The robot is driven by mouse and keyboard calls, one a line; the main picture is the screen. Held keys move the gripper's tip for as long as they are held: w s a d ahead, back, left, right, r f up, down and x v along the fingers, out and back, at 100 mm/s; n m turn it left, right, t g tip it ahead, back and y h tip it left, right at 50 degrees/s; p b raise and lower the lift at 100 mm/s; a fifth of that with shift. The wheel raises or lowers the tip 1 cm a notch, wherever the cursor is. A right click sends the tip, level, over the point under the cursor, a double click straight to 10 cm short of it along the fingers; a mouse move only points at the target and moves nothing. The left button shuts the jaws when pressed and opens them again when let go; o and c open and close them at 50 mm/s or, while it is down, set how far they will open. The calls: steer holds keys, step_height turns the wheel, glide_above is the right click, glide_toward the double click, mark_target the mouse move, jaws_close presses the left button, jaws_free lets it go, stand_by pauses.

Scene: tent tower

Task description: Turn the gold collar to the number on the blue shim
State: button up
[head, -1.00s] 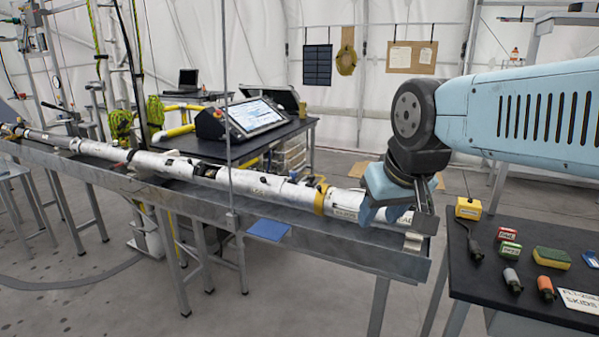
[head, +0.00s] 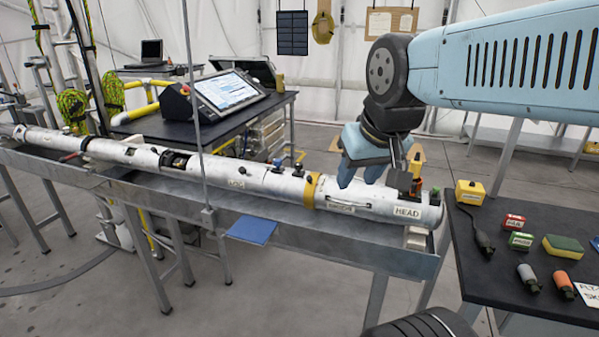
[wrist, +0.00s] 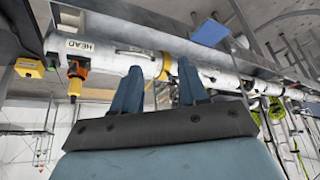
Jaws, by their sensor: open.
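The gold collar (head: 314,190) is a band around the long white tube, left of the end labelled HEAD. It also shows in the wrist view (wrist: 166,66). A flat blue piece (head: 252,230) hangs at the trough's front edge and may be the shim. I can read no number on it or on the collar.
The tube lies in a grey metal trough (head: 150,192). An orange and black part (head: 415,181) stands up at the HEAD end, close to my gripper. A thin pole (head: 191,100) rises in front of the tube. A black table (head: 500,270) with small items is at right.

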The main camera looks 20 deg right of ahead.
steer(key=w+r+m+g, duration=0.3)
steer(key=w+m, duration=0.1)
steer(key=w, duration=1)
steer(key=m+g, duration=0.3)
glide_toward(308, 176)
steer(key=f, duration=0.8)
steer(key=shift+s+d+f, duration=0.1)
steer(key=shift+s+f, duration=0.1)
steer(key=shift+f, duration=0.2)
jaws_close()
